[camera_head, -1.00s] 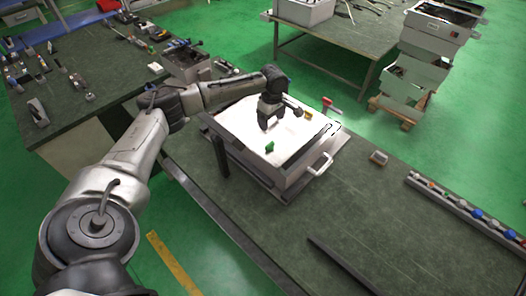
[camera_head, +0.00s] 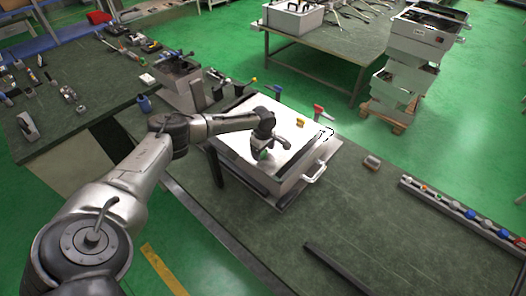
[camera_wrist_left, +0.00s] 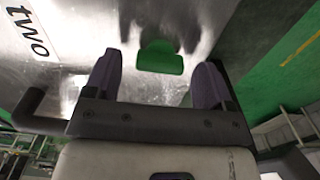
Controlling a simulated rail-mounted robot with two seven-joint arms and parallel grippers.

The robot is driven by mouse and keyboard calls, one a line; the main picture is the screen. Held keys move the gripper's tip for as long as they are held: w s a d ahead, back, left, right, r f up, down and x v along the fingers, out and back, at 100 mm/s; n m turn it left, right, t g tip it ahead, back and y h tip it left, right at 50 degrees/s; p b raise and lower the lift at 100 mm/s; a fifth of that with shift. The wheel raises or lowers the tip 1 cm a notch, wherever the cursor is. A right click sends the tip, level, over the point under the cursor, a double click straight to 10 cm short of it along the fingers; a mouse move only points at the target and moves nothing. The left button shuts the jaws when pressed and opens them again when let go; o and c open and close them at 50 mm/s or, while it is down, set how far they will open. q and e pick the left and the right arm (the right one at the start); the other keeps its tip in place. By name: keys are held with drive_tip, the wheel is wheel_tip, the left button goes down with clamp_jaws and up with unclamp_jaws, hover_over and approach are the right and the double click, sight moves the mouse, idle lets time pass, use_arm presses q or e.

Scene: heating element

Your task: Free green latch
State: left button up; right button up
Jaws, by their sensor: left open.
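The green latch (camera_head: 264,154) shows in the head view on the near part of the metal box's bright top (camera_head: 236,137). In the left wrist view the green latch (camera_wrist_left: 160,57) lies ahead of and between my two fingers, on a shiny metal face. My left gripper (camera_head: 261,150) is over the box at the green latch and partly covers it. In the left wrist view my left gripper (camera_wrist_left: 158,78) is open, with a finger on each side and nothing between their pads that I can see held. My right gripper is not in view.
A yellow latch (camera_head: 300,124) and a red-handled clamp (camera_head: 318,110) are at the box's far side. A handle (camera_head: 315,173) sticks out on the right. A dark bar (camera_head: 340,268) lies on the bench, with clear bench between.

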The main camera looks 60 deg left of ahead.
use_arm(q)
drive_tip(key=shift+f, duration=0.3)
